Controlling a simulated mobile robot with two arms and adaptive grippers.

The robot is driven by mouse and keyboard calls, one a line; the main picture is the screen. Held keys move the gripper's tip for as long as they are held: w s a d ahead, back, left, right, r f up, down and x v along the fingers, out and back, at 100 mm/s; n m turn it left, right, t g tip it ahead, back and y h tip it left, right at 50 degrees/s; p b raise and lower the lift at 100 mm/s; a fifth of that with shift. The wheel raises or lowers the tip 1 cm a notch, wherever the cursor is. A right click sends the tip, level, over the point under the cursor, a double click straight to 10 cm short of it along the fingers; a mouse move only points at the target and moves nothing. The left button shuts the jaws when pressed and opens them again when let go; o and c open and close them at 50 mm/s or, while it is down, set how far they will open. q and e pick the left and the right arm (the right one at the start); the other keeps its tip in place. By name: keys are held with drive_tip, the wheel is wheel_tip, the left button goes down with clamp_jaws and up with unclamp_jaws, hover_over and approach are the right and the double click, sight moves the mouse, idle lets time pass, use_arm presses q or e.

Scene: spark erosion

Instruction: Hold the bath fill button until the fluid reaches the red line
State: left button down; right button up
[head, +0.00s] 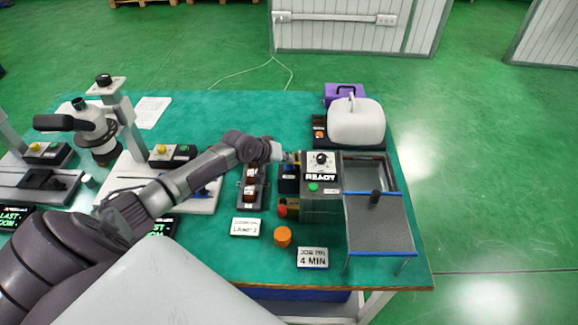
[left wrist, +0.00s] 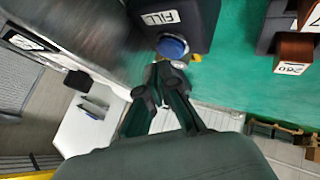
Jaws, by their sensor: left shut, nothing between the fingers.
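The fill button (left wrist: 172,47) is a round blue cap on a dark box (left wrist: 205,22) with a white FILL label, in the left wrist view. In the head view this box (head: 289,182) stands at the left side of the grey READY machine (head: 322,203). My left gripper (left wrist: 167,68) is shut and empty, its fingertips right by the button's lower edge; I cannot tell whether they touch it. In the head view the left gripper (head: 283,156) is at the box's far end. My right gripper is not in view.
A white jug (head: 356,122) stands behind. An orange cap (head: 282,236) and a 4 MIN sign (head: 312,258) lie in front. A microscope (head: 97,130) stands left. The green table's right edge is clear.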

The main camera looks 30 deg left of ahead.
sight(287, 167)
use_arm(q)
drive_tip(key=shift+f, duration=0.35)
idle(0.3)
drive_tip(key=shift+f+b, duration=0.3)
drive_tip(key=shift+f, duration=0.1)
idle(1.4)
idle(1.8)
drive_tip(key=shift+r, duration=0.1)
drive_tip(key=shift+r+p, duration=0.85)
drive_tip(key=shift+p, duration=0.1)
wheel_tip(287, 167, up, 5)
drive_tip(key=p, duration=0.5)
drive_tip(key=shift+r, duration=0.1)
